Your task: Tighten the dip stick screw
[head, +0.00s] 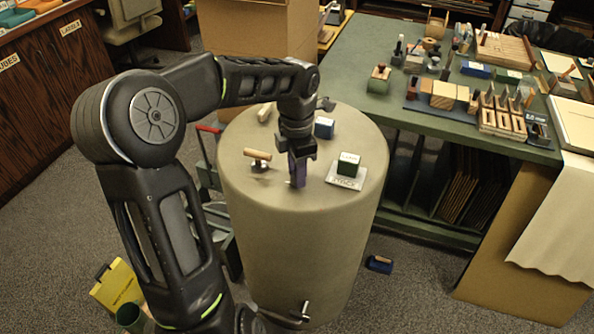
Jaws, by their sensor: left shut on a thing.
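My left gripper (297,155) reaches down over the round beige drum top (236,185). A tool with a wooden crossbar handle and dark base (258,158) stands to the left of the gripper. I cannot make out a dip stick screw for certain at this size. My right gripper does not show.
A green table (370,60) with crowded tools is at the right.

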